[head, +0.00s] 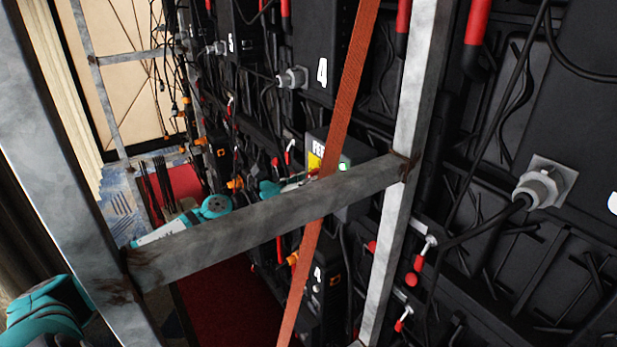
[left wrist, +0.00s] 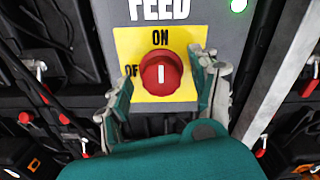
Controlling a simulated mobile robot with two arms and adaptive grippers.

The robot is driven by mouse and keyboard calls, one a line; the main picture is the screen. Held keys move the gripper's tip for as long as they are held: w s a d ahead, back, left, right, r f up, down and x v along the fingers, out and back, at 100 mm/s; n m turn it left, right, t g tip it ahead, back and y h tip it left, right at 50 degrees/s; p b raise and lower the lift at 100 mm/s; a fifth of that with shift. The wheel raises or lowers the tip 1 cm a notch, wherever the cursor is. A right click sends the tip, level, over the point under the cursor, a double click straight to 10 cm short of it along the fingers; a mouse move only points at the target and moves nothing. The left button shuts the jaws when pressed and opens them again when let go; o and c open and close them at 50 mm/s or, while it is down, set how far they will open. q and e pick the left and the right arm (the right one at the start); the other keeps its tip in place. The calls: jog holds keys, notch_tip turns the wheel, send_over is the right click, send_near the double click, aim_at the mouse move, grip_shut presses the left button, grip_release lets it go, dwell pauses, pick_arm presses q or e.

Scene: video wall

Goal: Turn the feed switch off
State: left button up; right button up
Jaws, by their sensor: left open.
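The feed switch is a red round knob (left wrist: 161,74) on a yellow plate (left wrist: 127,43) in the left wrist view. Its white mark stands upright, towards ON; the OFF label at the left is partly hidden by the knob. In the head view the grey feed box (head: 343,150) shows behind an orange strap and metal bar. My left gripper (left wrist: 162,76) is open, with one finger on each side of the knob; I cannot tell whether they touch it. In the head view the left gripper (head: 292,184) is small at the box, partly hidden.
A green light (left wrist: 238,6) glows on the box. A slanted metal crossbar (head: 270,215) and upright post (head: 405,150) stand in front of the wall. An orange strap (head: 345,110) hangs there. Black cables and red-handled latches (head: 420,262) cover the panels.

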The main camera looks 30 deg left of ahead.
pick_arm(q)
jog(key=shift+w+d, duration=0.15)
jog(key=shift+w, duration=0.1)
jog(key=shift+c, duration=0.5)
jog(key=c, duration=1.1)
jog(key=shift+o, duration=0.2)
jog(key=shift+n, duration=0.3)
jog(key=shift+f+n+p, duration=0.15)
jog(key=shift+n+p, duration=3.75)
jog(key=shift+n, duration=4.7)
